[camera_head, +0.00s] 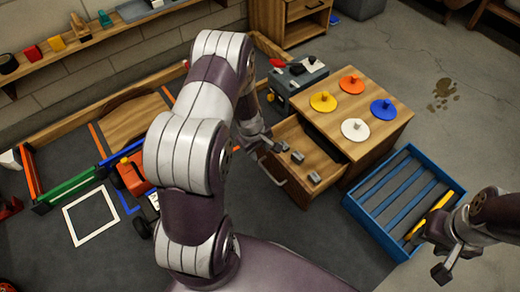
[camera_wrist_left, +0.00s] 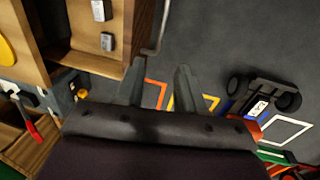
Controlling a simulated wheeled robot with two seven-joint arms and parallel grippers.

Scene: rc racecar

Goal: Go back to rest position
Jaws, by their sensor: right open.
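My left gripper (camera_head: 268,143) hangs just left of the open drawer, partly hidden by my own arm in the head view. In the left wrist view its two fingers (camera_wrist_left: 160,88) are spread apart with nothing between them, over the dark floor. My right gripper (camera_head: 447,262) is at the lower right, beside the front right corner of the blue crate (camera_head: 350,205). It is open, and I see nothing held in it. A yellow tool (camera_head: 442,204) lies at the crate's right side, close to my right gripper.
The wooden cabinet (camera_head: 375,150) carries several coloured knobbed discs. Its drawer (camera_head: 291,133) stands open with grey blocks inside; the drawer also shows in the left wrist view (camera_wrist_left: 85,58). A toolbox (camera_head: 293,84) stands behind. A toy car (camera_head: 132,178) sits on the left floor.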

